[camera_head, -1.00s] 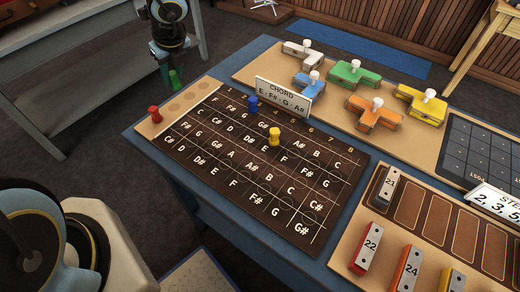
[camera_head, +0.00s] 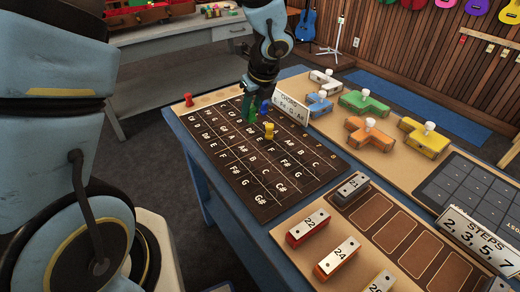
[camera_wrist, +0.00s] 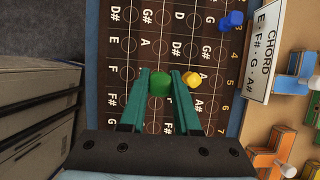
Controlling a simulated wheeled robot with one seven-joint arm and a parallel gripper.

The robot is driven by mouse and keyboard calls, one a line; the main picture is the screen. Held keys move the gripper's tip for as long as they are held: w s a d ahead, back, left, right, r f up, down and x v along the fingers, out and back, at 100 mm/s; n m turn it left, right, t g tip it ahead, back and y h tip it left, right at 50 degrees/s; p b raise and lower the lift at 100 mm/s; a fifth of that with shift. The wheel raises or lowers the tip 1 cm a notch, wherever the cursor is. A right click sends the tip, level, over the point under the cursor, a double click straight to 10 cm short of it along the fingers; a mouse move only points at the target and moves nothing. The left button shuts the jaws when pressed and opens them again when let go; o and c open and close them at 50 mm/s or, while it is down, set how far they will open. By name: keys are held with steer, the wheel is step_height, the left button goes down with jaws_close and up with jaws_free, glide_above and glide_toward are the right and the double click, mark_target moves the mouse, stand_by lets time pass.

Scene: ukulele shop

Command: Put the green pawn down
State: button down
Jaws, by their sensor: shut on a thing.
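My gripper (camera_wrist: 160,74) is shut on the green pawn (camera_wrist: 160,85), which sits between its two teal fingers in the wrist view. In the head view my gripper (camera_head: 250,108) points down over the far part of the dark fretboard grid (camera_head: 262,207). The pawn is hard to tell from the fingers there. I cannot tell whether its base touches the board. The yellow pawn (camera_head: 269,130) stands close to the right finger in the wrist view (camera_wrist: 192,80). The blue pawn (camera_head: 264,108) stands farther off, at the upper right of the wrist view (camera_wrist: 231,20).
A red pawn (camera_head: 188,100) stands on the wooden strip at the board's left end. The white CHORD card (camera_head: 291,108) stands along the board's far edge. Coloured blocks with white knobs, such as the green one (camera_head: 363,103), lie behind it. Numbered bars (camera_head: 308,228) lie at the right.

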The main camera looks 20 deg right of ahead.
step_height(320, 180, down, 9)
steer(key=shift+b, duration=0.35)
steer(key=shift+f, duration=0.15)
steer(key=c, duration=0.6)
jaws_free()
steer(key=shift+r, duration=0.25)
steer(key=v, duration=1.2)
steer(key=shift+w+p, duration=0.1)
steer(key=shift+p, duration=0.25)
